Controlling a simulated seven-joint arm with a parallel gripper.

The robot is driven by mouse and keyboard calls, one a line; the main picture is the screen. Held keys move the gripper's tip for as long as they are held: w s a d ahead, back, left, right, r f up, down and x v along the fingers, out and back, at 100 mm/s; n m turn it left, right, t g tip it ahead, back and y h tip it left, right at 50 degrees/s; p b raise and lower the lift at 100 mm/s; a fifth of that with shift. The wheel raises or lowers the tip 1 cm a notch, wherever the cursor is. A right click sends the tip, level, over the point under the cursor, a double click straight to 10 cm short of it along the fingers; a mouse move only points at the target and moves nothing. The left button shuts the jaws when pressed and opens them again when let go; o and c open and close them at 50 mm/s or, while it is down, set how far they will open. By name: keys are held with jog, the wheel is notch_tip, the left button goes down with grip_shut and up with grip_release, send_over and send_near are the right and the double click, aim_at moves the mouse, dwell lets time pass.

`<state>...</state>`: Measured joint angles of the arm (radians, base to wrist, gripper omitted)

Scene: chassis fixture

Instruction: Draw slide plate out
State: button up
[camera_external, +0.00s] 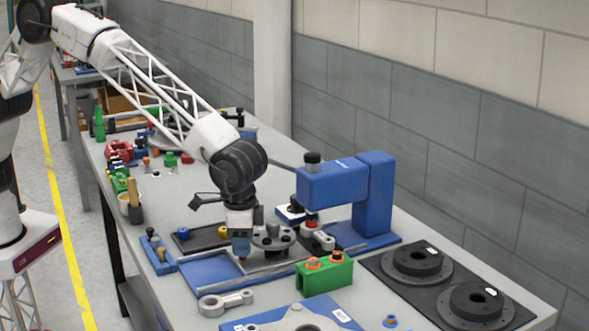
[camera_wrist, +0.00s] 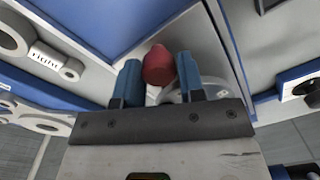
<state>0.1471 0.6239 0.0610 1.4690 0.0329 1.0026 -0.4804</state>
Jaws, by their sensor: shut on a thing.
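My gripper (camera_external: 241,255) points down over the blue slide base (camera_external: 205,271) on the bench. In the wrist view its two blue fingertips (camera_wrist: 158,77) are shut on a red knob (camera_wrist: 159,63), one on each side. A small part of the red knob (camera_external: 242,259) shows under the fingers in the external view. The grey slide plate (camera_external: 268,264) lies between the rails at the knob, with a round dark fixture (camera_external: 272,238) just right of the gripper. The gripper hides part of the plate, and I cannot tell how far it sits along the rails.
A blue press (camera_external: 373,195) stands behind right. A green block (camera_external: 324,274) with orange knobs sits at the front right. A grey link part (camera_external: 225,302) lies in front of the base. Black round parts (camera_external: 416,262) sit on a dark mat at right.

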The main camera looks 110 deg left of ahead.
grip_shut()
jog(key=shift+s+d+r, duration=0.1)
jog(key=shift+s+d, duration=0.2)
jog(key=shift+d, duration=0.2)
jog(key=s+d, duration=0.6)
jog(key=o, duration=0.8)
grip_release()
jog(key=shift+d, duration=0.1)
jog(key=shift+o, duration=1)
notch_tip(320, 180, up, 8)
